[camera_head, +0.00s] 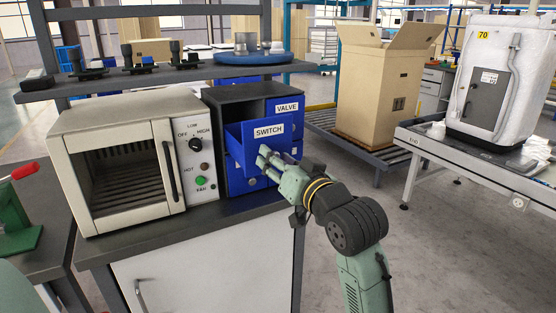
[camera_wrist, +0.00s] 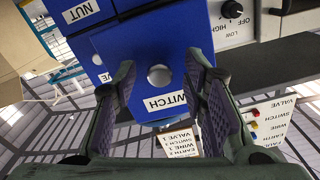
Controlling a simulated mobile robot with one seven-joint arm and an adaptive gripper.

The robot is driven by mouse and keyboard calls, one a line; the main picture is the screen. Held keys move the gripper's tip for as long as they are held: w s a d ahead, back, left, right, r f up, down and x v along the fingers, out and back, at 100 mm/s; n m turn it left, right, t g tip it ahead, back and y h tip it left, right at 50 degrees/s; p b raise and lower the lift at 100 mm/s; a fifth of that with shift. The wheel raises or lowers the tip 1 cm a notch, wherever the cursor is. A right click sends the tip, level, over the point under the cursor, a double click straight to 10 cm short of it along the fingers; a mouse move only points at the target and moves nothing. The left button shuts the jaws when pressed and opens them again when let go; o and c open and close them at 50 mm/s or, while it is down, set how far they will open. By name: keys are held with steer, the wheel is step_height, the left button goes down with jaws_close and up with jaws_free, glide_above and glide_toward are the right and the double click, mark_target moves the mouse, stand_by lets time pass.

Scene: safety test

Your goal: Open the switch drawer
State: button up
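The blue switch drawer (camera_head: 250,150), with a white SWITCH label, sits in the dark-topped drawer cabinet (camera_head: 236,94). Its front stands out from the cabinet, so the drawer is partly open. My gripper (camera_head: 265,158) is at the lower part of its front and hides its knob in the head view. In the wrist view, turned upside down, the drawer front (camera_wrist: 130,92) and its round knob (camera_wrist: 159,76) show between the fingers of my gripper (camera_wrist: 163,78). The fingers are spread, with visible gaps to the knob. Nothing is held.
A cream oven (camera_head: 125,160) stands left of the cabinet on the bench. A shelf (camera_head: 150,79) with parts runs behind. The floor to the right is partly clear.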

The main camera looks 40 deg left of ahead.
steer(key=v, duration=1.2)
